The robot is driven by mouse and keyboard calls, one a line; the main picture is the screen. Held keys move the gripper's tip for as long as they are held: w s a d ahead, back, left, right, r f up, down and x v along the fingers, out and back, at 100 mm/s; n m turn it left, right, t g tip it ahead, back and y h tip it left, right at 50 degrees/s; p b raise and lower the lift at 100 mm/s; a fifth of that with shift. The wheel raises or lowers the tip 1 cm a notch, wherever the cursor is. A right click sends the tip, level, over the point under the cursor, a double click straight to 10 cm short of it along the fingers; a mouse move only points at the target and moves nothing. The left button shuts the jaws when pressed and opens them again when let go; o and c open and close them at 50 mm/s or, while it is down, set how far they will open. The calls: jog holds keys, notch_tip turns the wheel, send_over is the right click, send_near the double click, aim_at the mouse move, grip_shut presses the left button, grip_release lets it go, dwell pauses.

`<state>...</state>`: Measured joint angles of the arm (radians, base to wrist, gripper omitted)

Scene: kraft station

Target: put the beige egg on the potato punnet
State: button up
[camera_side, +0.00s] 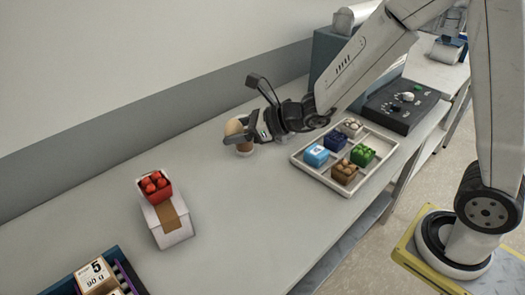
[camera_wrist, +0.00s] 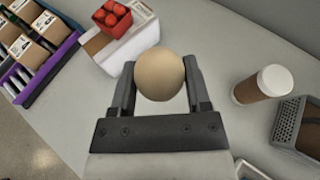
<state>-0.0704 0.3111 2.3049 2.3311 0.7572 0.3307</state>
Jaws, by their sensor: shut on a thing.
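The beige egg (camera_wrist: 160,74) is held between the two fingers of my gripper (camera_wrist: 160,88) in the wrist view. In the side view the egg (camera_side: 233,128) shows at the tip of my gripper (camera_side: 247,130), above the bench. A punnet with brown, potato-like contents (camera_side: 344,171) sits in the front part of the white tray (camera_side: 312,174), to the right of my gripper. I take this as the potato punnet. My gripper is apart from it, and the wrist view does not show it.
A paper cup (camera_wrist: 263,84) stands close by, partly hidden behind my gripper in the side view. The tray also holds blue, green and pale punnets. A red-filled punnet (camera_side: 154,187) sits on a taped box (camera_side: 172,222) at left. Bench between is clear.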

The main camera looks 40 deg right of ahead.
jog(key=d+r+m+t+h, duration=0.2)
jog(key=d+r+m+h, duration=0.1)
jog(key=d, duration=0.9)
jog(key=shift+w+r+m+h, duration=0.15)
jog(key=shift+r+m+h, duration=0.25)
jog(key=shift+m+h, duration=0.15)
jog(key=s+a+f+n+g+y, duration=0.8)
jog(key=s+f+n+g+y, duration=0.1)
jog(key=s+f+n, duration=0.15)
jog(key=shift+n, duration=0.4)
jog(key=shift+w+a+f, duration=0.4)
jog(key=shift+w+f, duration=1.1)
jog(key=shift+w, duration=0.6)
jog(key=shift+w+a+f, duration=0.45)
jog(key=shift+w+f, duration=1.05)
jog(key=shift+w, duration=0.55)
jog(key=shift+w+a+f, duration=0.4)
jog(key=shift+w+f, duration=1.1)
jog(key=shift+w, duration=0.6)
